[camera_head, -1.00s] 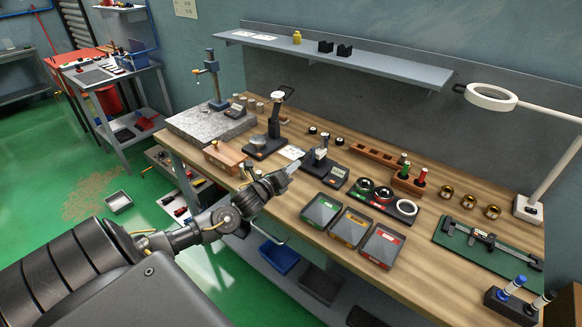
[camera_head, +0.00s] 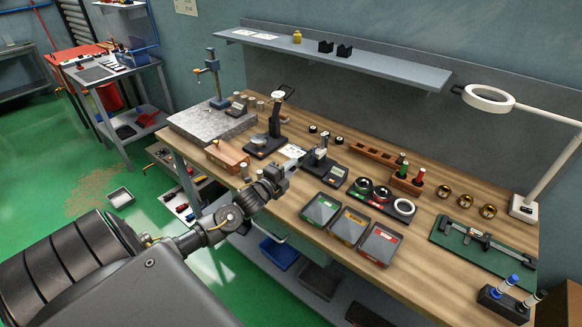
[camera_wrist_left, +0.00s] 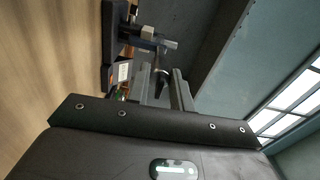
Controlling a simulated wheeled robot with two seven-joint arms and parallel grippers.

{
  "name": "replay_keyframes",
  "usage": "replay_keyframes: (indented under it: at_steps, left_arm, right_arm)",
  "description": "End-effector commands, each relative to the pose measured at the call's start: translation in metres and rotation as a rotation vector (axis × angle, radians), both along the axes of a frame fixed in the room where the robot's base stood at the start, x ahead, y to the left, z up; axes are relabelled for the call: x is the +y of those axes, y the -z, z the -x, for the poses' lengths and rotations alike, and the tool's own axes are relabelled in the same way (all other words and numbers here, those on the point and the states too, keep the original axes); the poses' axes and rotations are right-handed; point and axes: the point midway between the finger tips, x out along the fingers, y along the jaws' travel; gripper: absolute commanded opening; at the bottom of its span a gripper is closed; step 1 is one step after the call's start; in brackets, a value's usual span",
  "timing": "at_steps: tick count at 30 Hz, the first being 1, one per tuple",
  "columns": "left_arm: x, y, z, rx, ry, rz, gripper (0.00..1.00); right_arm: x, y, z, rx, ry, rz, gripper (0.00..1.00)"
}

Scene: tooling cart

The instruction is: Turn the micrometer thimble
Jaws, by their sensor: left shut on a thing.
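The micrometer (camera_head: 317,156) is held in a dark stand with a small display near the middle of the bench. In the left wrist view the micrometer (camera_wrist_left: 148,34) shows at the top, with its display (camera_wrist_left: 124,71) below it. My left gripper (camera_head: 296,163) reaches in from the left at the micrometer's near left side. In the left wrist view its two fingers (camera_wrist_left: 161,88) stand on either side of the thimble (camera_wrist_left: 161,76), shut on it. The fingers partly hide the thimble. My right gripper is not in view.
A granite plate (camera_head: 200,120) with a gauge stand and a second dial stand (camera_head: 268,142) are to the left. Three part trays (camera_head: 350,227) lie at the front edge, with ring gauges (camera_head: 382,193) behind them. A caliper (camera_head: 478,238) and magnifier lamp (camera_head: 487,98) are at right.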

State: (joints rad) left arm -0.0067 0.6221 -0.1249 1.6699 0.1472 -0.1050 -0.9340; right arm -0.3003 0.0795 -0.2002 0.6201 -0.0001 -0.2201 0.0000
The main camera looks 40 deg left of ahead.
Motion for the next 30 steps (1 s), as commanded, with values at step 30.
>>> replay_keyframes:
  at_steps: [30]
  left_arm:
    - [0.0004, 0.0005, -0.0001, -0.003, -0.001, 0.148, 0.27]
  right_arm:
    - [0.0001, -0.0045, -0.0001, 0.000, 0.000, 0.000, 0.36]
